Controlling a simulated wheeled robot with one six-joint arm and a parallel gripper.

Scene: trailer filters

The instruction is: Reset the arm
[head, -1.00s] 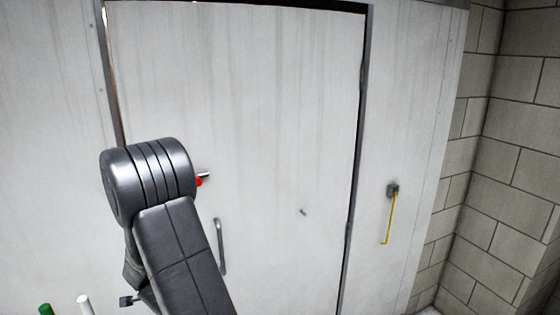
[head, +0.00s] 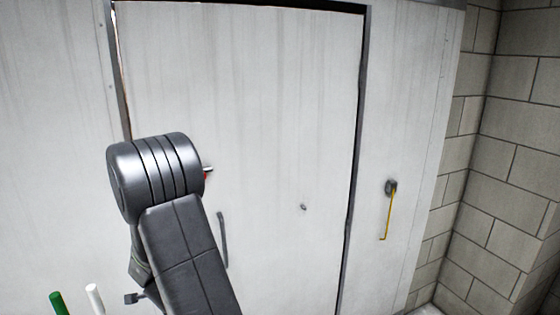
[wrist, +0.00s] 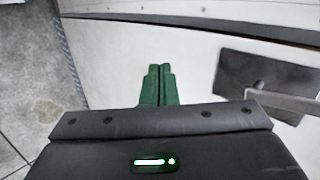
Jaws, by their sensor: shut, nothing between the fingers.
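My gripper (wrist: 159,85) shows in the wrist view with its two green fingers together, shut and empty. A pale surface lies beyond the fingertips. In the head view my dark arm stands folded at the left of centre, in front of a closed white door (head: 280,120). The gripper cannot be made out for certain in the head view. My arm hides part of the door's left side.
The door has a vertical grey handle (head: 222,240). A small red piece (head: 206,175) shows just beside my arm. A yellow rod (head: 387,218) hangs from a bracket on the right. A block wall (head: 510,160) stands at far right. Green (head: 58,303) and white (head: 95,298) rods show at lower left.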

